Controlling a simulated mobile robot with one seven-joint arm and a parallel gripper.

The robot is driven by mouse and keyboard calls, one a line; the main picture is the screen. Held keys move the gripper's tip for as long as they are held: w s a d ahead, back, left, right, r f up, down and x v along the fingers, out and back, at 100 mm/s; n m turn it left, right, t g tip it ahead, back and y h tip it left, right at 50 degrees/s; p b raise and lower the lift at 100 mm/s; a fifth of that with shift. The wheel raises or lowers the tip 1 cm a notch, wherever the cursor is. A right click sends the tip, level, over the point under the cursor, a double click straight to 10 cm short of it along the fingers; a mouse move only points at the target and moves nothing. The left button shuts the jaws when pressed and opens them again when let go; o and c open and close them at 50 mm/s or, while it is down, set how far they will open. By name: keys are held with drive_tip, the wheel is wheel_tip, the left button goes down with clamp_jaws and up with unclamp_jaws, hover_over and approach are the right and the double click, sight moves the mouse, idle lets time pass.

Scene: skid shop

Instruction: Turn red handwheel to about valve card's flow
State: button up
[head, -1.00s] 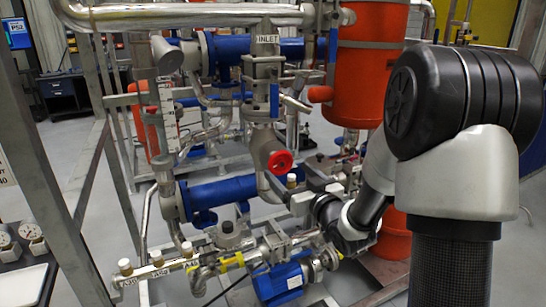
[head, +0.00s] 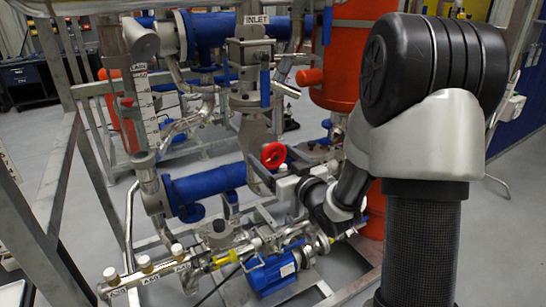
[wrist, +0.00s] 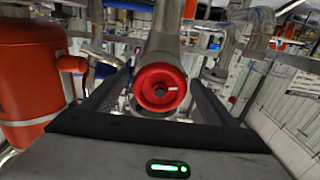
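The red handwheel (head: 273,155) sits on the metal valve body below the INLET label, near the middle of the head view. In the wrist view the handwheel (wrist: 160,88) faces me, with a dark hub and a small white mark on its face. My gripper (wrist: 160,80) is open, with one dark finger on each side of the wheel. I cannot tell whether the fingers touch the rim. In the head view my gripper (head: 285,172) is just below and right of the wheel, partly hidden by my arm. I cannot make out a readable valve card.
A blue horizontal cylinder (head: 205,190) and a blue motor (head: 272,272) lie lower down. An orange tank (head: 362,60) stands behind my arm. Frame posts (head: 55,190) bound the left. Open floor shows at right.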

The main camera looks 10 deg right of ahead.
drive_tip(key=c, duration=1)
drive_tip(key=n+b, duration=0.1)
drive_tip(key=b, duration=0.1)
drive_tip(key=shift+f+b, duration=0.25)
drive_tip(key=shift+b, duration=0.15)
drive_tip(key=shift+r+n+b, duration=0.25)
drive_tip(key=shift+n+b, duration=0.15)
drive_tip(key=shift+b, duration=0.1)
drive_tip(key=o, duration=1)
drive_tip(key=shift+o, duration=0.2)
